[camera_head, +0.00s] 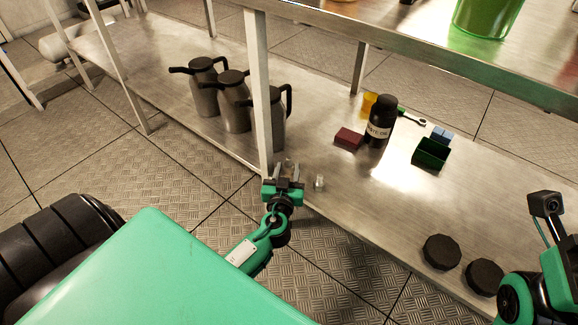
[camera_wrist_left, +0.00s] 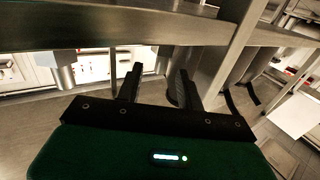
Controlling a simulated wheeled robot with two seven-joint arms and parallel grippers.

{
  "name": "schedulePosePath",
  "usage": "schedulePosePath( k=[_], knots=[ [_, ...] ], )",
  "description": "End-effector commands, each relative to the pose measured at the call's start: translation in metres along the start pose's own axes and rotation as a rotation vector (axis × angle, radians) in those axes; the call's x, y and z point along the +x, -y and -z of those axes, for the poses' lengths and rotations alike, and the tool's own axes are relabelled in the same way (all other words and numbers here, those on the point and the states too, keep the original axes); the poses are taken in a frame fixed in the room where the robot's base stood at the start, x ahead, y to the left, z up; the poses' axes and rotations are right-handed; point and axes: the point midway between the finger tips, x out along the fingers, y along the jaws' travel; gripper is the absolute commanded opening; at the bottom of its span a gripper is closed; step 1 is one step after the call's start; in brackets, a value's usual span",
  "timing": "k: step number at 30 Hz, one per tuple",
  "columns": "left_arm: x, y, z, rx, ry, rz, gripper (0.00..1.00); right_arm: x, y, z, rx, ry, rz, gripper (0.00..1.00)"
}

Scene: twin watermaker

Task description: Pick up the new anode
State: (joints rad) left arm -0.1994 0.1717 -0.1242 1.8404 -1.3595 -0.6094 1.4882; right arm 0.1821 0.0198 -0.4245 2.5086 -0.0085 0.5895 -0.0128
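My left gripper (camera_head: 287,183) is at the front edge of the lower shelf, beside a table leg. In the left wrist view its two dark fingers (camera_wrist_left: 158,88) are apart, with no object clearly held between them. A small grey metal piece (camera_head: 319,181) stands on the shelf just right of the gripper. Another small greyish piece (camera_head: 288,164) shows just beyond the fingertips, partly hidden. I cannot tell for sure which of these is the new anode. My right gripper is out of view; only part of my right arm shows at the lower right.
The table leg (camera_head: 259,95) stands close to the left gripper. Metal jugs (camera_head: 233,102) stand to its left. A black bottle (camera_head: 381,122), a dark red block (camera_head: 348,138) and a green box (camera_head: 431,153) are farther back. Black round pieces (camera_head: 441,251) lie front right.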

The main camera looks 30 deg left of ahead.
Motion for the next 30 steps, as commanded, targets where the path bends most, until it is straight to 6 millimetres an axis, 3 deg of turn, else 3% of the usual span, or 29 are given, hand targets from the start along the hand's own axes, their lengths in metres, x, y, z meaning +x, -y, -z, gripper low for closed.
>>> schedulePosePath(
  k=[8, 17, 23, 30],
  knots=[
    [0.038, 0.002, -0.001, 0.003, -0.003, 0.0, 0.38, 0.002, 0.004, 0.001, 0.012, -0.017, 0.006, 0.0],
    [0.042, 0.002, -0.002, 0.002, 0.0, 0.0, 0.38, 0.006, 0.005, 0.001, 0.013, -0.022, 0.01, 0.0],
    [0.042, 0.002, -0.002, 0.001, 0.0, 0.0, 0.0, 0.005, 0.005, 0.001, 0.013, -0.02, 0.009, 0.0],
    [0.042, 0.002, -0.001, 0.001, 0.0, 0.0, 0.0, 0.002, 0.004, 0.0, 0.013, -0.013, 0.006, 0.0]
  ],
)
